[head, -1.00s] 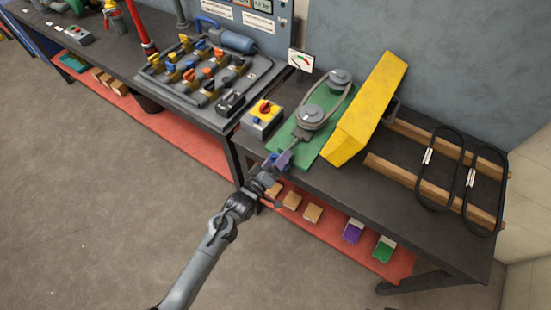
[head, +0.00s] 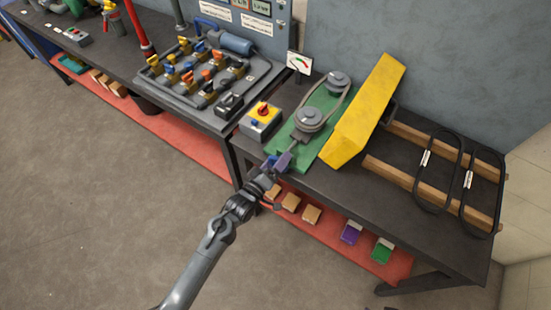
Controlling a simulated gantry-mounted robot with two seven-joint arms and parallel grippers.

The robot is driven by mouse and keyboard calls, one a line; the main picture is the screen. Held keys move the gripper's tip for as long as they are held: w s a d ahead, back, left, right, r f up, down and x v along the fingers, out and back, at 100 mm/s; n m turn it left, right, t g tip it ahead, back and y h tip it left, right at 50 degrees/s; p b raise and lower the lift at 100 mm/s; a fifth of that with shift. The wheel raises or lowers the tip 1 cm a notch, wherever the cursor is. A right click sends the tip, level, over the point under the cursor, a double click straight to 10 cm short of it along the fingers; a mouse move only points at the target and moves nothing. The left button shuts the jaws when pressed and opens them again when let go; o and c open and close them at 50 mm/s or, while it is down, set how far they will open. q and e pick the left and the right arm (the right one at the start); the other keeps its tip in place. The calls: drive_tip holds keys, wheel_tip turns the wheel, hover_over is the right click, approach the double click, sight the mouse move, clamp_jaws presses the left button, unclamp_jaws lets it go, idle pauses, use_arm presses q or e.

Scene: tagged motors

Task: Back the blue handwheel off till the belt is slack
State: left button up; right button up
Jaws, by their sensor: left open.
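The blue handwheel (head: 284,160) sits at the front end of a screw on the green base plate (head: 311,141), at the table's front edge. It is small and partly hidden by my left gripper. A belt (head: 331,97) runs around two grey pulleys on this plate; its tension is hard to judge. My left gripper (head: 273,173) reaches up from below and is open right at the handwheel. I cannot tell whether its fingers touch the wheel. My right gripper is not in view.
A yellow guard (head: 364,110) stands right of the pulleys. A switch box (head: 261,119) with a red knob is to the left, a gauge (head: 300,62) behind. Spare belts (head: 438,170) lie on wooden rails at right. A red shelf (head: 335,238) runs below.

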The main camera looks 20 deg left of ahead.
use_arm(q)
drive_tip(key=s+a+p, duration=0.2)
drive_tip(key=s+p, duration=0.5)
drive_tip(key=s, duration=0.5)
drive_tip(key=shift+f, duration=0.2)
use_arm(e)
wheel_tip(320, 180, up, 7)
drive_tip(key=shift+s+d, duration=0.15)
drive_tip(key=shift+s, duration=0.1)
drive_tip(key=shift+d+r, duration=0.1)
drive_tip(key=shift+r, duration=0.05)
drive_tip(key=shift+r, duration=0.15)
use_arm(q)
drive_tip(key=shift+s+a, duration=0.1)
drive_tip(key=shift+s, duration=0.1)
